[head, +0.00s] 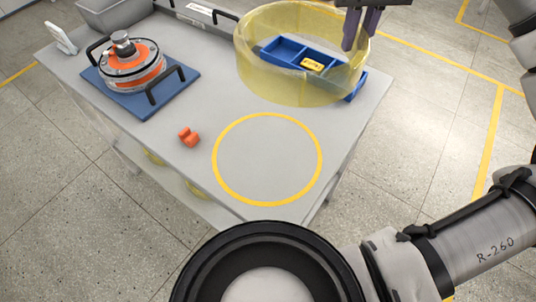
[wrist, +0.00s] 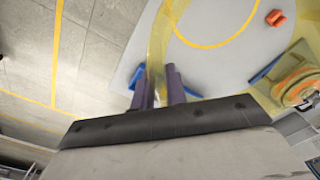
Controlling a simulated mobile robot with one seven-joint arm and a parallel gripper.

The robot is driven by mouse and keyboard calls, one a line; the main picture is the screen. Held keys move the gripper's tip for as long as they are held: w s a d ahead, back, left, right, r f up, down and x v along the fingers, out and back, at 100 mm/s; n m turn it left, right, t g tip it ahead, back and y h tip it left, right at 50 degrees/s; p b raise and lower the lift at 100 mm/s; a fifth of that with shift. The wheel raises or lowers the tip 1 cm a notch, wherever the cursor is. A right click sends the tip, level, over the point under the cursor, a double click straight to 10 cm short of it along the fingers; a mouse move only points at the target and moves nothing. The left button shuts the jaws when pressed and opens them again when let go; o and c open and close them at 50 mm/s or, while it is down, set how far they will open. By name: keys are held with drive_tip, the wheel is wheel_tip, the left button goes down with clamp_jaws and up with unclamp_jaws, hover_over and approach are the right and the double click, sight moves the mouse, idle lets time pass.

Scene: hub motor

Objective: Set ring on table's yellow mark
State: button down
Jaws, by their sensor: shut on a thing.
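The ring (head: 285,88) is a wide, translucent yellow band at the back right of the table (head: 375,95). My gripper (head: 353,46) is shut on the ring's right wall. In the wrist view my gripper's purple fingers (wrist: 160,78) pinch the ring's wall (wrist: 158,38). The yellow mark (head: 219,176) is a painted circle on the table's near part, nearer than the ring and empty inside. It shows partly in the wrist view (wrist: 222,43). I cannot tell whether the ring's lower edge is clear of the table.
A blue tray (head: 354,93) with a yellow label shows through and beside the ring. A small orange part (head: 188,137) lies left of the mark. An orange and grey motor (head: 134,68) sits on a blue plate (head: 150,104) at left. A grey bin (head: 113,14) stands at the back left.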

drive_tip(key=a+f+n+b, duration=0.1)
drive_tip(key=a+n+b, duration=0.1)
drive_tip(key=a+n, duration=0.4)
drive_tip(key=shift+m, duration=0.3)
drive_tip(key=f, duration=0.4)
drive_tip(key=f+b, duration=0.1)
drive_tip(key=f, duration=0.4)
drive_tip(key=a+f, duration=0.1)
drive_tip(key=f, duration=0.4)
drive_tip(key=shift+s+f, duration=0.2)
drive_tip(key=shift+s, duration=0.1)
drive_tip(key=shift+f+b, duration=0.45)
drive_tip(key=shift+f, duration=1.8)
drive_tip(key=shift+f, duration=0.1)
drive_tip(key=c, duration=1.8)
unclamp_jaws()
drive_tip(key=o, duration=0.4)
wheel_tip(320, 180, up, 12)
drive_tip(key=p, duration=0.1)
